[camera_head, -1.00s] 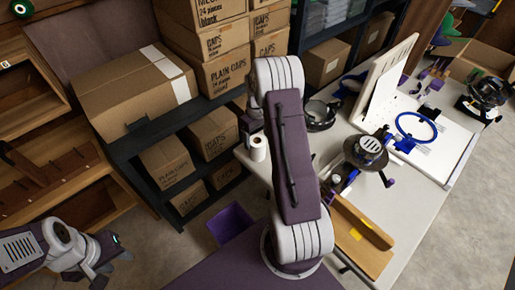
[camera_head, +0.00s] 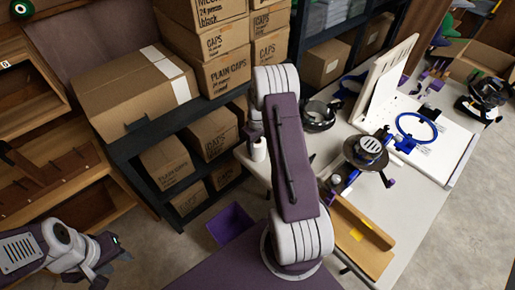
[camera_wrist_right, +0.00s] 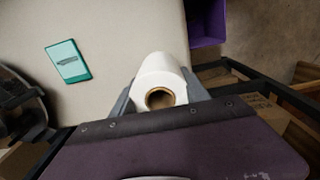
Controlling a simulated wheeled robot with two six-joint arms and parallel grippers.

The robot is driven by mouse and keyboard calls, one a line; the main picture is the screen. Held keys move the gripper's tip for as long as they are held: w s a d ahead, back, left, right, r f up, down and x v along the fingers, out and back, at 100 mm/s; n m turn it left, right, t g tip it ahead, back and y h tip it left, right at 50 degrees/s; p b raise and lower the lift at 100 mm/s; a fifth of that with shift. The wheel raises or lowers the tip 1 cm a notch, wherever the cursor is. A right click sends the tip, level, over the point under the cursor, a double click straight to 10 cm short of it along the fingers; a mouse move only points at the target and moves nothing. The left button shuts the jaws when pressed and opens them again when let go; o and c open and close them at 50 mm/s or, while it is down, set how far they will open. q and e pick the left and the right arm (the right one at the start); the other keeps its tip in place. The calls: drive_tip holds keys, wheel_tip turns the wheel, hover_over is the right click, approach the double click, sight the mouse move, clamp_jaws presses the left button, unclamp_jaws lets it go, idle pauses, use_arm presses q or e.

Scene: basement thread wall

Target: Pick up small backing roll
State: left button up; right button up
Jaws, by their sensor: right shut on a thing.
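The small backing roll (camera_head: 259,151) is white with a brown cardboard core. It stands at the left end of the white table (camera_head: 395,212). In the right wrist view the roll (camera_wrist_right: 160,76) sits between the two grey fingers of my right gripper (camera_wrist_right: 161,98), its hollow core facing the camera. My right gripper (camera_head: 255,134) is shut on the roll; in the head view its fingers are small and partly hidden by my arm. I cannot tell whether the roll still touches the table. My left gripper (camera_head: 106,270) is at the lower left, away from the table, its finger gap unclear.
A teal packet (camera_wrist_right: 68,62) lies on the table near the roll. A black ring-shaped device (camera_head: 318,115) and a blue hoop frame (camera_head: 416,126) stand further right. A dark shelf (camera_head: 150,125) with cardboard boxes is to the left. A purple bin (camera_head: 230,223) sits on the floor below.

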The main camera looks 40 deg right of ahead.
drive_tip(key=s+a+r, duration=0.1)
drive_tip(key=s+r, duration=1)
drive_tip(key=shift+s+a+p, duration=0.25)
drive_tip(key=shift+a+p, duration=0.05)
drive_tip(key=shift+r, duration=0.1)
